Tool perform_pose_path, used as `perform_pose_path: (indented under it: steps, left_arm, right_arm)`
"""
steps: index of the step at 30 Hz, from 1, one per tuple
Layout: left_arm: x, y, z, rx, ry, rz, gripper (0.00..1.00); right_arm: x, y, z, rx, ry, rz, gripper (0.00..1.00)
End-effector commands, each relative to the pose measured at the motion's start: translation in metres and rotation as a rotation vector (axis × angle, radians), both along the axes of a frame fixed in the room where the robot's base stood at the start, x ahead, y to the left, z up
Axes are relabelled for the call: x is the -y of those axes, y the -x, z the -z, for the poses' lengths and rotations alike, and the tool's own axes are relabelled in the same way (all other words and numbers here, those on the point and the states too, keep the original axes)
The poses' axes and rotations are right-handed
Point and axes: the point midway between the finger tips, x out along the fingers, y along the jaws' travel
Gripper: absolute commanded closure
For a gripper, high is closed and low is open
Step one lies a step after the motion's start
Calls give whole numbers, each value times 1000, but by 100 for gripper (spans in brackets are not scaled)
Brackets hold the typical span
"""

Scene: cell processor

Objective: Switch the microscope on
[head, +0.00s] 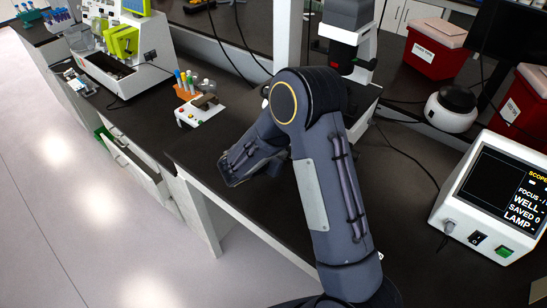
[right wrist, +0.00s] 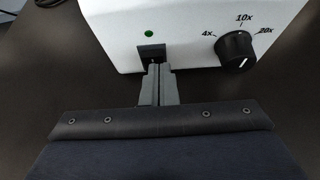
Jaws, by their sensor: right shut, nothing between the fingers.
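The microscope (head: 349,14) stands at the back of the dark bench in the head view, its lower front hidden by my right arm. In the right wrist view a white housing (right wrist: 185,50) carries a black switch (right wrist: 151,50), a small green light (right wrist: 121,34) and a black knob (right wrist: 235,50) marked 4x, 10x and 20x. My right gripper (right wrist: 159,67) is shut and empty, its fingertips at the lower edge of the switch; I cannot tell if they touch. The tips hide part of the switch. My left gripper is not in view.
A white monitor box (head: 469,200) with a lit text screen, a black rocker and a green button stands at the right. A white round-based device (head: 451,108) and red bins (head: 434,50) stand behind it. A small button box (head: 200,110) lies left of my arm.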

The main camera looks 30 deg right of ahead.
Motion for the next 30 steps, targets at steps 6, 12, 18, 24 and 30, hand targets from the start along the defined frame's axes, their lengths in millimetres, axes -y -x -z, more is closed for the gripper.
perform_pose_path:
  steps: [6, 12, 18, 24, 30]
  left_arm:
    - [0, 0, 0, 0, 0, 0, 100]
    - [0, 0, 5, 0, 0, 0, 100]
    - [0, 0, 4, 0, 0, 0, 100]
    - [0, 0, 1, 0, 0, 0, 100]
    - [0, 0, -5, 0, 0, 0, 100]
  right_arm:
    - [2, -1, 0, 0, 0, 0, 100]
    - [6, -3, 0, 3, 1, 1, 100]
    - [7, -3, -3, 0, 0, -1, 100]
    - [7, -3, -8, 0, 0, -1, 100]
    - [7, -3, -17, 0, 0, -1, 100]
